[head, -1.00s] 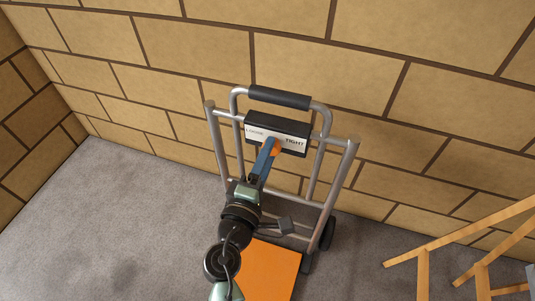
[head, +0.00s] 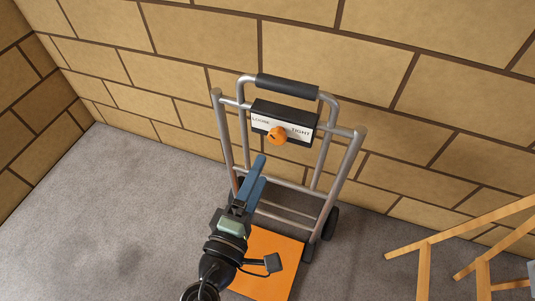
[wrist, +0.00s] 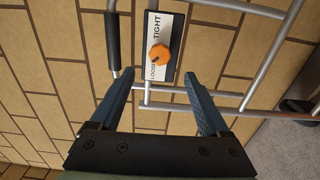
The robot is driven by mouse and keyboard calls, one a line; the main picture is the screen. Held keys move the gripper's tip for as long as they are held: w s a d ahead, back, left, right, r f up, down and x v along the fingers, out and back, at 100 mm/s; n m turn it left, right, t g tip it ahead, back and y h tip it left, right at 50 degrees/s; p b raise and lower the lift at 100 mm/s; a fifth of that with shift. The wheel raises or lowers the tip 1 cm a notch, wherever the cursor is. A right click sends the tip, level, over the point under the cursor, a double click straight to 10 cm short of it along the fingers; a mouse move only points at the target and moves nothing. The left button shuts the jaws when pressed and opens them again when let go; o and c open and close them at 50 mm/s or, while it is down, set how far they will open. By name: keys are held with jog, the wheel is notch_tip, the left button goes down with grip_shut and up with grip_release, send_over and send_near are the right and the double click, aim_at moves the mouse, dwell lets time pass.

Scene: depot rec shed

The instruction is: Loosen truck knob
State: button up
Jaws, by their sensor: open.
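An orange knob (head: 278,135) sits on a dark box with a white label plate (head: 261,124) near the top of a grey metal hand truck (head: 345,180). The plate reads LOOSE on the left and TIGHT on the right. A small dark mark shows on the knob's face, toward the LOOSE side; its exact angle is hard to read. My gripper (head: 258,170), with blue fingers, is open and empty, apart from the knob and below it in the head view. In the wrist view the knob (wrist: 159,54) lies beyond and between the open fingertips (wrist: 159,76).
A brick wall (head: 190,45) stands close behind the truck. The truck has a black handle grip (head: 287,91) above the box and an orange base plate (head: 262,252) below. Wooden bars (head: 425,260) stand at the lower right. Grey floor (head: 110,210) is clear at left.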

jog(key=shift+v, duration=2.3)
jog(key=shift+w, duration=0.1)
